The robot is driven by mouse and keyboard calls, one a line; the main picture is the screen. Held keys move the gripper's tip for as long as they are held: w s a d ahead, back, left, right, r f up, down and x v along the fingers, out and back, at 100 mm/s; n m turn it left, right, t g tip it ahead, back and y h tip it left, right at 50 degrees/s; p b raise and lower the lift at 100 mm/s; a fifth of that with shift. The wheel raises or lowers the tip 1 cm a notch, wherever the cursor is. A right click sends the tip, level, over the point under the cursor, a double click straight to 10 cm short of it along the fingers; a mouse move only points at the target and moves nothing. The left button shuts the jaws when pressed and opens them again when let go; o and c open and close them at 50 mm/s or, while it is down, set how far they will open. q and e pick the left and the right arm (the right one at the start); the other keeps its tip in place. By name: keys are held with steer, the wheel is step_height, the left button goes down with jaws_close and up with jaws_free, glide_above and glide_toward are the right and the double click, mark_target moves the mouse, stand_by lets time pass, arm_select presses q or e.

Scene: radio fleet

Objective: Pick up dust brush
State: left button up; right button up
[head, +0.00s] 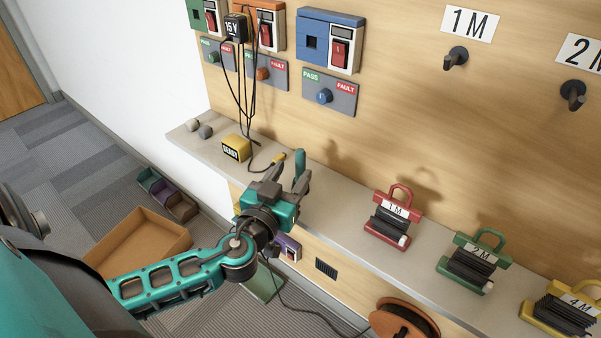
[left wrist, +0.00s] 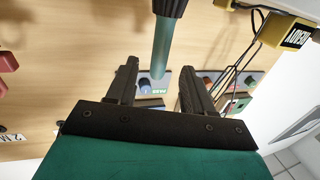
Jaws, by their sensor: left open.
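The dust brush appears to be the slim teal rod with a dark end; its handle (left wrist: 162,52) shows in the left wrist view, lined up between my fingertips. In the head view its rounded teal end (head: 300,160) stands up just beyond my left gripper (head: 287,180), at the shelf. The gripper is open, with a finger on each side and clear gaps beside the handle in the left wrist view (left wrist: 160,80). I cannot tell whether the handle is within the fingers' depth. Much of the brush is hidden by the gripper in the head view. My right gripper is not in view.
The narrow grey shelf (head: 340,215) runs along the wooden panel. A yellow block (head: 236,149) with cables stands left of the gripper. A red spool holder (head: 393,216) and a green one (head: 473,262) stand right. An orange reel (head: 404,320) is below.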

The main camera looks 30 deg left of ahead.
mark_target(299, 165)
arm_select(q)
steer(key=shift+w+a+p, duration=0.2)
steer(key=shift+w+p, duration=0.15)
steer(key=shift+w, duration=0.95)
steer(key=shift+w+a+p, duration=0.2)
steer(key=shift+w+p, duration=0.1)
steer(key=shift+w, duration=0.95)
steer(key=shift+c, duration=0.5)
jaws_close()
